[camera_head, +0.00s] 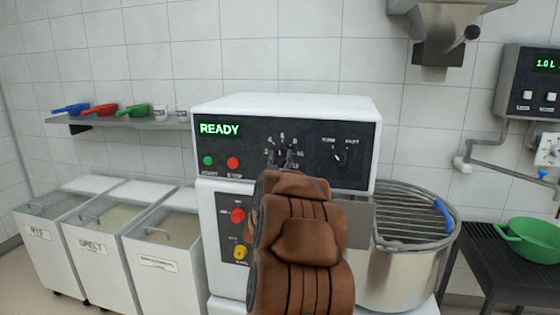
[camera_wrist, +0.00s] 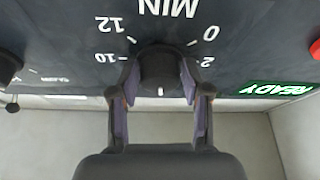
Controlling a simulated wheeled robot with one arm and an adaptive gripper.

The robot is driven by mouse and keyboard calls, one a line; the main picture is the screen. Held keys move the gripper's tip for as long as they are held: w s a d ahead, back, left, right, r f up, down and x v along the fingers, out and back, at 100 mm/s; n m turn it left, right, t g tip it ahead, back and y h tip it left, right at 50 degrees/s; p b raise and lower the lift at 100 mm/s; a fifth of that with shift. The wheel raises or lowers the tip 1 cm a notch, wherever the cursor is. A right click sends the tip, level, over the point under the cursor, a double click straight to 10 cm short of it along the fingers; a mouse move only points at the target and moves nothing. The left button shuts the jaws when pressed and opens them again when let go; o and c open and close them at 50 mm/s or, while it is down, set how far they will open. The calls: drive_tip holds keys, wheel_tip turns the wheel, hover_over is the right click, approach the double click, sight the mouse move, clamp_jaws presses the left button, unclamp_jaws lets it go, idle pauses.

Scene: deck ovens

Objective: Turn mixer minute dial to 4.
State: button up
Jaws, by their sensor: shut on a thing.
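The mixer minute dial (camera_wrist: 157,72) is a dark round knob on the black mixer panel, marked MIN. My gripper (camera_wrist: 160,80) is shut on it, with one finger on each side. The wrist view is upside down. A white mark on the knob points to the bottom of that picture, which is up on the panel. The 0, 2, 10 and 12 show around the knob; the numbers at the marked side are hidden there. In the head view my gripper (camera_head: 286,163) covers most of the dial, with numbers 4, 6 and 8 above it.
The mixer display (camera_head: 220,129) reads READY. A green button (camera_head: 208,161) and red button (camera_head: 233,162) sit left of the dial, a second dial (camera_head: 339,158) right. Red (camera_head: 238,215) and yellow (camera_head: 240,252) knobs are below. The mixing bowl (camera_head: 400,270) stands at right.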

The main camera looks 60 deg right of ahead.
drive_tip(key=n+t+b, duration=0.1)
drive_tip(key=n, duration=0.1)
drive_tip(key=n+t+y, duration=0.1)
drive_tip(key=n, duration=0.2)
drive_tip(key=shift+s+b, duration=0.2)
drive_tip(key=shift+b, duration=0.15)
drive_tip(key=shift+d+r+n+t+y+b, duration=0.1)
drive_tip(key=shift+n+t+y+b, duration=0.4)
drive_tip(key=shift+n, duration=0.8)
drive_tip(key=shift+r+n+t+y+b, duration=0.1)
drive_tip(key=shift+n+t+y+b, duration=0.15)
drive_tip(key=shift+n+y, duration=0.75)
drive_tip(key=shift+n+t, duration=0.25)
drive_tip(key=shift+n, duration=0.25)
drive_tip(key=o, duration=1.1)
drive_tip(key=shift+c, duration=0.2)
drive_tip(key=shift+f, duration=0.1)
drive_tip(key=v, duration=0.7)
drive_tip(key=shift+a, duration=0.2)
drive_tip(key=shift+s, duration=0.1)
